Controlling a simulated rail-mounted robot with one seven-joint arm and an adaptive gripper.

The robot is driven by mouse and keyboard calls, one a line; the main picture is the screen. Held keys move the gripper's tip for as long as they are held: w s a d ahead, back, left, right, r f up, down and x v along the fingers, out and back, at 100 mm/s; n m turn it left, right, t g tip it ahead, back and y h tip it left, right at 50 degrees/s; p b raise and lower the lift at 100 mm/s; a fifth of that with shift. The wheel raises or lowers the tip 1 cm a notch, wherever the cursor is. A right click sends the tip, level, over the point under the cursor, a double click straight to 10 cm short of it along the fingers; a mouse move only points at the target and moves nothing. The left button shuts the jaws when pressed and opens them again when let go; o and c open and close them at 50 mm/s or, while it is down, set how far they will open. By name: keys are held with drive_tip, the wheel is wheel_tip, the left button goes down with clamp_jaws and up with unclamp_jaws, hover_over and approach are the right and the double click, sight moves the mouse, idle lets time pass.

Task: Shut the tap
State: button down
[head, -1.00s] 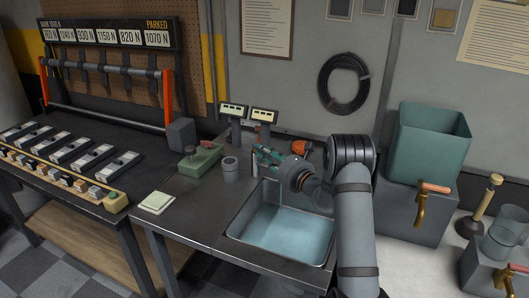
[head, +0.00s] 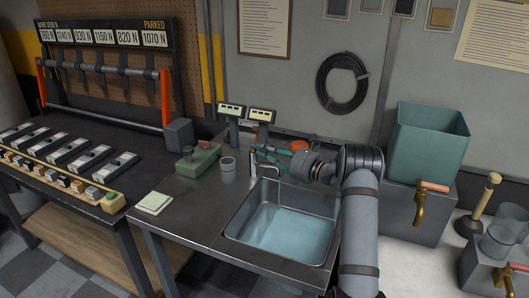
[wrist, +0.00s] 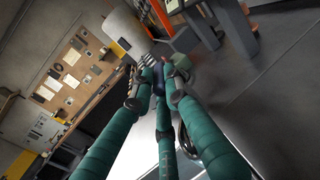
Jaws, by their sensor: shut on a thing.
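The chrome tap (head: 253,165) stands at the back left corner of the sink (head: 232,234), and its spout arches over the basin. A thin pale stream (head: 280,198) runs from the spout into the water in the sink. My gripper (head: 268,154) reaches in from the right at the top of the tap, with its green fingers closed there. In the wrist view my gripper's three green fingers (wrist: 158,80) converge on a small dark part between their tips, apparently the tap's handle. The fingers hide most of that part.
Two small displays (head: 232,109) stand behind the sink, beside an orange object (head: 300,146). A green device (head: 199,160) and a grey cup (head: 228,169) stand left of the tap. A teal tank (head: 430,143) stands right of my arm. The counter's front left is mostly clear.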

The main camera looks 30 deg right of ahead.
drive_tip(key=shift+r, duration=0.25)
drive_tip(key=c, duration=1.7)
unclamp_jaws()
drive_tip(key=shift+f, duration=0.1)
drive_tip(key=v, duration=1.2)
